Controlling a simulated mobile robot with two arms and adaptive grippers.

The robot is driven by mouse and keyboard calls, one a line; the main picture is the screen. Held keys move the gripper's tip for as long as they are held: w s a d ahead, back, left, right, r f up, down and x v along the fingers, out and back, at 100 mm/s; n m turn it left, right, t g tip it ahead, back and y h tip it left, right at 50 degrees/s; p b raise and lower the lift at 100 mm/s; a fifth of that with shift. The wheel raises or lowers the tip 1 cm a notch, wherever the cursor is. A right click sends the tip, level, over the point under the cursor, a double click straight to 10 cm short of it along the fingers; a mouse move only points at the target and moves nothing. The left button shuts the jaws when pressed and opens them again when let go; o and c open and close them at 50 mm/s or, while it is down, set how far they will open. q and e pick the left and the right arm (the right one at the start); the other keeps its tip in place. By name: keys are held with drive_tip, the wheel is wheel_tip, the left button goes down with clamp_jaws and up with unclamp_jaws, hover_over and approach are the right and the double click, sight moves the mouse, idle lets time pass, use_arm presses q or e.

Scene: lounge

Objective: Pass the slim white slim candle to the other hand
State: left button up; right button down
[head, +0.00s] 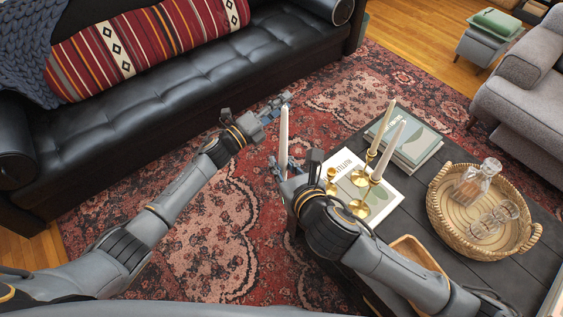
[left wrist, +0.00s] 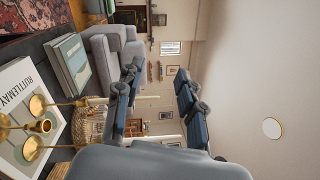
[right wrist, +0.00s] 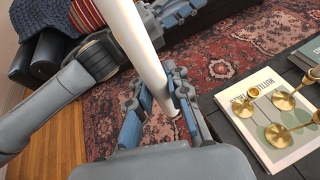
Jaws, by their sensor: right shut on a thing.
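The slim white candle (head: 283,138) stands nearly upright in my right gripper (head: 284,174), beside the table's left edge. In the right wrist view the candle (right wrist: 140,45) rises from between the closed fingers (right wrist: 165,105); its lower end shows just below them. My left gripper (head: 272,110) is near the candle's upper part, on its far left side. In the left wrist view its fingers (left wrist: 157,92) are spread with nothing between them, and the candle is not visible there. Whether the left gripper touches the candle cannot be told.
The dark table holds a brass candle holder (head: 358,209) on a white book (head: 387,194), two more candles (head: 391,145), a stack of books (head: 409,143) and a wicker tray (head: 438,213) with a decanter (head: 476,183). A black sofa (head: 200,85) stands behind. Patterned rug (head: 240,215) lies below.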

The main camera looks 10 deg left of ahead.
use_arm(q)
drive_tip(key=s+a+f+n+y, duration=0.2)
drive_tip(key=a+f+n, duration=0.15)
drive_tip(key=f, duration=0.35)
drive_tip(key=s+a+f+n+y, duration=0.2)
drive_tip(key=f+n+y, duration=0.15)
drive_tip(key=f, duration=0.35)
drive_tip(key=s+a+f+n+y, duration=0.2)
drive_tip(key=a+f+n, duration=0.15)
drive_tip(key=f, duration=0.35)
drive_tip(key=s+a+f+n+g+y, duration=0.35)
drive_tip(key=s+f+n, duration=0.35)
drive_tip(key=s+f, duration=0.6)
drive_tip(key=s+a+f+n+g, duration=0.1)
drive_tip(key=s+f+n+g, duration=0.2)
drive_tip(key=s, duration=1)
drive_tip(key=s+a+f+n+g+y, duration=0.1)
drive_tip(key=s+a+f+n+g, duration=0.1)
drive_tip(key=s+f, duration=0.7)
drive_tip(key=s+a+f+n+g+y, duration=0.1)
drive_tip(key=s+f+n+g, duration=0.3)
drive_tip(key=s, duration=1.2)
wheel_tip(320, 180, down, 2)
drive_tip(key=shift+s+a+f+n+g, duration=0.1)
drive_tip(key=shift+s+a+n+g, duration=0.25)
drive_tip(key=shift+s+a+n, duration=0.15)
drive_tip(key=shift+w, duration=0.15)
